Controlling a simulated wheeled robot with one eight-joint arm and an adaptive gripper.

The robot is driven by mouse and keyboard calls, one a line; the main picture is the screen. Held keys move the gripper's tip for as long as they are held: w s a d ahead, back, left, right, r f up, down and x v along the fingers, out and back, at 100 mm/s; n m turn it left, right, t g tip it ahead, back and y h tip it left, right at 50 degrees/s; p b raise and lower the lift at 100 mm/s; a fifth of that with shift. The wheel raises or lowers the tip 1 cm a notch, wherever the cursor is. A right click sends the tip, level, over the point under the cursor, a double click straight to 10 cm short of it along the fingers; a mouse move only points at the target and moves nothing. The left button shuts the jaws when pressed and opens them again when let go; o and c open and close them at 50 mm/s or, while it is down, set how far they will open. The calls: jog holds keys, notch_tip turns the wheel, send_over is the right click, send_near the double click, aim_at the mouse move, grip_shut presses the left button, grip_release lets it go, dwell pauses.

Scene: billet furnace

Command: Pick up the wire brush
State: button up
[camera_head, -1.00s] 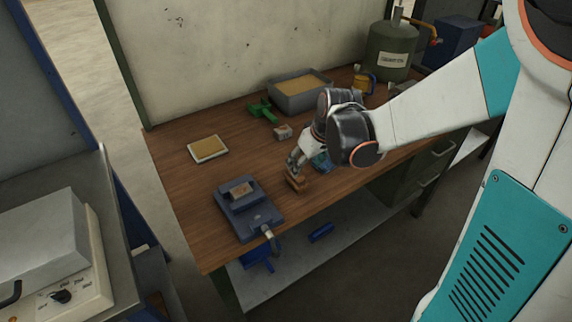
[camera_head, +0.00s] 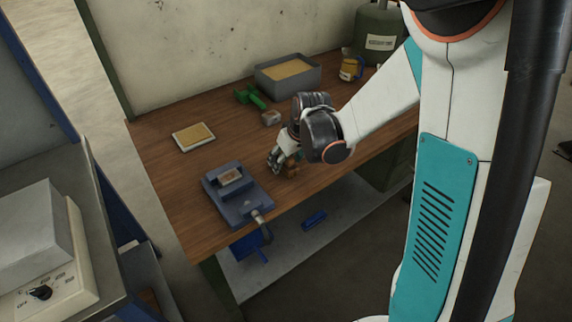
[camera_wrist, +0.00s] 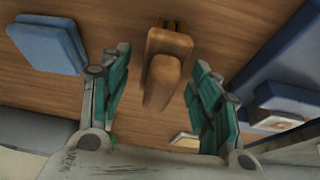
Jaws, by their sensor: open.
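A brown wooden piece, which looks like the wire brush (camera_wrist: 165,68), lies on the wooden workbench (camera_head: 180,170). In the head view the brush (camera_head: 291,169) is a small brown patch beside my fingers, partly hidden. My gripper (camera_head: 280,163) is low over the bench, close to the brush. In the wrist view my gripper (camera_wrist: 160,74) is open, with one green-padded finger on each side of the brush. A gap shows on both sides of it.
A blue-grey vise (camera_head: 236,197) stands to the left of my gripper. A blue block (camera_wrist: 47,46) lies on the brush's other side. Behind are a green tool (camera_head: 248,95), a small block (camera_head: 271,118), a sand-filled tray (camera_head: 288,84) and a flat tray (camera_head: 194,137).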

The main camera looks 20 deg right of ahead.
jog(key=c, duration=1.3)
jog(key=shift+o, duration=0.2)
jog(key=shift+r, duration=0.1)
notch_tip(320, 180, up, 20)
jog(key=p, duration=0.6)
jog(key=shift+p, duration=0.3)
jog(key=shift+o, duration=1.3)
